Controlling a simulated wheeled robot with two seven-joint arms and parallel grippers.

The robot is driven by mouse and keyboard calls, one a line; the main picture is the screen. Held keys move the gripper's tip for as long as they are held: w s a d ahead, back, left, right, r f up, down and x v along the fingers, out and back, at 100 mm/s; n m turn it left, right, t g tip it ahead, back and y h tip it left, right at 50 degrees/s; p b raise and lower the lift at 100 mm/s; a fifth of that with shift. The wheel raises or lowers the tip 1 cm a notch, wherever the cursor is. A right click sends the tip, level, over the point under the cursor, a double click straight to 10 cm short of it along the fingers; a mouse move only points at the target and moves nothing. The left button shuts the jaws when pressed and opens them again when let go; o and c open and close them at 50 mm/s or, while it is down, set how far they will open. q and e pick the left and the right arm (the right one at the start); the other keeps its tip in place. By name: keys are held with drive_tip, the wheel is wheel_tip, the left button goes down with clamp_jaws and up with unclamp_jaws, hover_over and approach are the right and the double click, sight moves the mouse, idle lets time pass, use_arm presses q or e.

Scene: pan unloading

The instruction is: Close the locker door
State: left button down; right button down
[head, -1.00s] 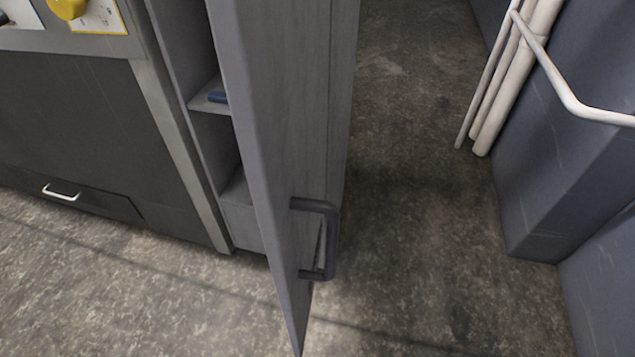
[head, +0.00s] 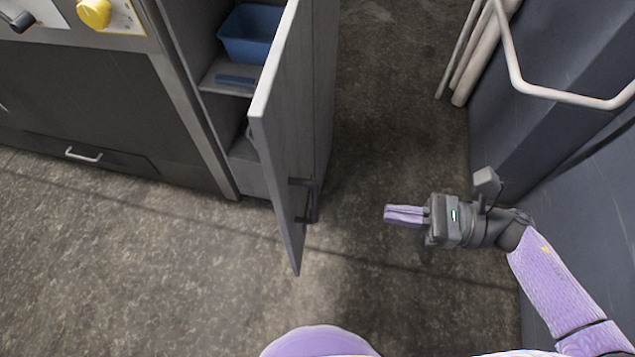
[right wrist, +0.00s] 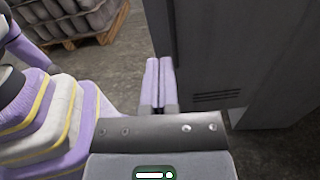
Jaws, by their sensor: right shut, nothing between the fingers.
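The grey locker door (head: 283,130) stands open in the head view, seen nearly edge-on and swung out toward me. Its dark handle (head: 311,202) is on the right-hand face. The locker (head: 250,178) behind it is open on the left side of the door. My right gripper (head: 388,215) is to the right of the door, apart from it, with its fingers shut and empty and pointing left at the door. The fingers also show in the right wrist view (right wrist: 159,82), beside a grey panel. My left gripper is not in view.
A blue bin (head: 248,35) and a small blue item (head: 236,81) sit on the locker shelves. A dark machine with a yellow knob (head: 94,13) stands at left. The wrist view shows a loaded pallet (right wrist: 85,38).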

sight(287, 205)
drive_tip(key=shift+n+g, duration=0.3)
drive_tip(key=shift+n, duration=0.1)
drive_tip(key=b+x, duration=0.1)
drive_tip(key=x, duration=1.2)
drive_tip(key=shift+s+a+b, duration=0.15)
drive_tip(key=shift+a+b, duration=0.15)
drive_tip(key=shift+b, duration=0.05)
drive_tip(key=shift+a+r, duration=0.1)
drive_tip(key=shift+a, duration=0.1)
drive_tip(key=shift+a, duration=0.1)
